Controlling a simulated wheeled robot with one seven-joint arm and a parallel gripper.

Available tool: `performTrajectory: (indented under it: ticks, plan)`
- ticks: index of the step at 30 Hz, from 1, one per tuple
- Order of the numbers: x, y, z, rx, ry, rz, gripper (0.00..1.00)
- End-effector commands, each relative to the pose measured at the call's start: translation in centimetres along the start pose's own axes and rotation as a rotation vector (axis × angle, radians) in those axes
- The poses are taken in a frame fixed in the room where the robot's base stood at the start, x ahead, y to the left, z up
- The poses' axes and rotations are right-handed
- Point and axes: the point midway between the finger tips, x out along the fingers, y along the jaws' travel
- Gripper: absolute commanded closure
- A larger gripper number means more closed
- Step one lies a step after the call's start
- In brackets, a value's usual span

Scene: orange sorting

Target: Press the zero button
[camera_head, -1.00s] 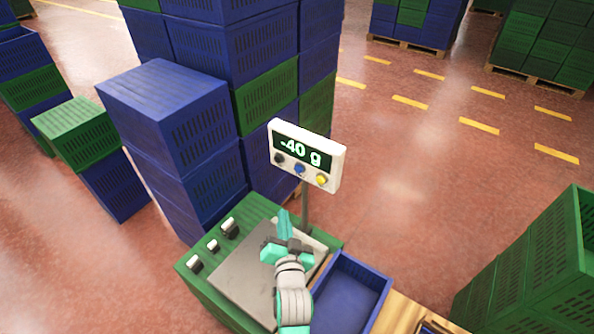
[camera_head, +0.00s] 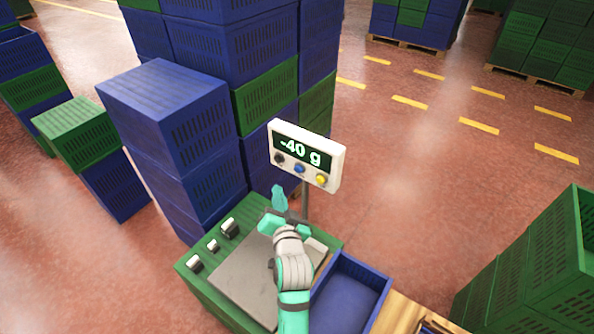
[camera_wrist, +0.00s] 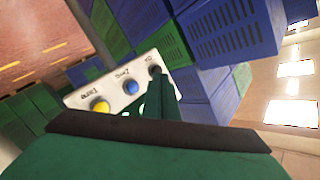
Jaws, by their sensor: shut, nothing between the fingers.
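The scale's white display panel (camera_head: 307,157) stands on a post and reads -40 g. Under the screen are a black button (camera_head: 279,158), the blue button (camera_head: 299,168) and a yellow button (camera_head: 321,180). In the wrist view the panel is upside down, and the blue button (camera_wrist: 131,87), labelled Zero, sits between the yellow and black ones. My gripper (camera_head: 278,195) is shut and empty, above the scale plate, below and in front of the panel. In the wrist view its fingers (camera_wrist: 163,92) reach up near the black button, right of the blue one; contact cannot be told.
The scale plate (camera_head: 243,281) lies on a green crate with several small white-and-black items (camera_head: 228,228) along its left edge. A blue crate (camera_head: 376,276) stands to the right. Tall stacks of blue and green crates (camera_head: 165,100) rise behind on the left.

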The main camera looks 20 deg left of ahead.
Motion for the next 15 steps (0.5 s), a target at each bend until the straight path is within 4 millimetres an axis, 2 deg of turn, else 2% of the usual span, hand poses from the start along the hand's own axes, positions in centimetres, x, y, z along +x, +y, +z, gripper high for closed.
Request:
performTrajectory:
  ticks: [9,15]
  plan:
    - [2.9,2.0,-2.1,0.001,0.002,0.000,1.00]
    - [4.1,2.9,-3.0,0.000,0.001,0.001,1.00]
